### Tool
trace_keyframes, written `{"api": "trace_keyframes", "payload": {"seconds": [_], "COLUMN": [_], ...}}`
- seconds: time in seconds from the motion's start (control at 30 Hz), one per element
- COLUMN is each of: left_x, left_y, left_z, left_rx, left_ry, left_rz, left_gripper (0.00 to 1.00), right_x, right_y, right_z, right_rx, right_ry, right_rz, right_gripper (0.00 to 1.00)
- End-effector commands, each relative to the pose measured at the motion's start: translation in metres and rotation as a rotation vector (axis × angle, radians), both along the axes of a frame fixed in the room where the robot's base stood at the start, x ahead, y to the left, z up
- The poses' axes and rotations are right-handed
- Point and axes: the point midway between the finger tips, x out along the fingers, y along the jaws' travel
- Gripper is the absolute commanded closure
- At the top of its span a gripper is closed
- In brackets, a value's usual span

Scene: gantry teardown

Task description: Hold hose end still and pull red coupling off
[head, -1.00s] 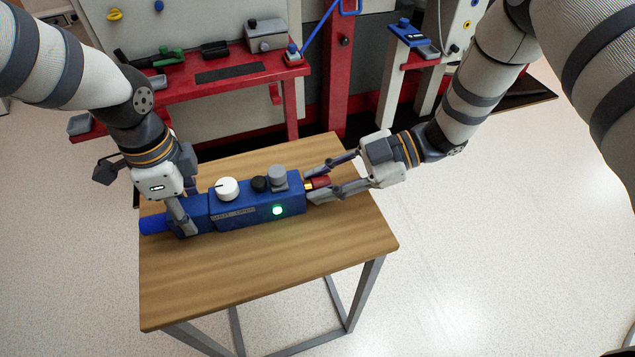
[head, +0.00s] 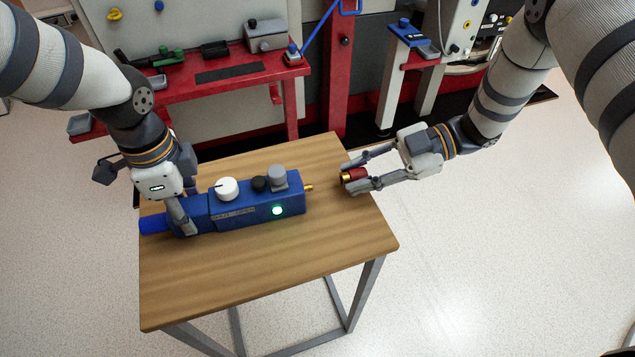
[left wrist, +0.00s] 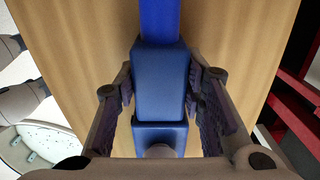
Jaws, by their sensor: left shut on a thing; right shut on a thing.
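The blue hose end (head: 258,208), a box with a white knob, a black knob, a grey cap and a lit green lamp, lies on the wooden table (head: 270,258). A bare brass tip (head: 309,187) sticks out of its right end. My left gripper (head: 184,226) is shut on the narrower left part of its body, which shows between the fingers in the left wrist view (left wrist: 160,85). The red coupling (head: 355,174), with a brass end, is held in my right gripper (head: 352,176), apart from the tip and to its right, by the table's right edge.
A red bench (head: 215,86) with tools and small boxes stands behind the table. A red post (head: 337,80) and a stand with a blue top (head: 408,32) are at the back. Open floor (head: 500,240) lies to the right.

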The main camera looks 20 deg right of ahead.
Motion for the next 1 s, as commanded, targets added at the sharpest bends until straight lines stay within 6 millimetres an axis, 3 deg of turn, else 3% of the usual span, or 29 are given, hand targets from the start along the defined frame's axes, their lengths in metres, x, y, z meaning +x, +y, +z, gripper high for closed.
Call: {"api": "trace_keyframes", "payload": {"seconds": [0.23,0.7,1.0], "left_x": [0.000,0.000,0.000], "left_y": [0.000,-0.001,-0.001], "left_z": [0.000,0.000,0.000], "left_rx": [0.000,-0.001,-0.001], "left_ry": [0.001,0.001,0.001], "left_rz": [-0.001,-0.001,-0.001], "left_gripper": [0.99,0.99,0.99], "right_x": [0.000,0.000,0.000], "right_y": [0.001,0.001,0.001], "right_z": [0.005,0.064,0.071], "right_rx": [0.001,0.001,0.001], "right_ry": [0.000,-0.001,0.001], "right_rz": [0.000,0.001,0.000], "right_gripper": [1.00,1.00,1.00]}}
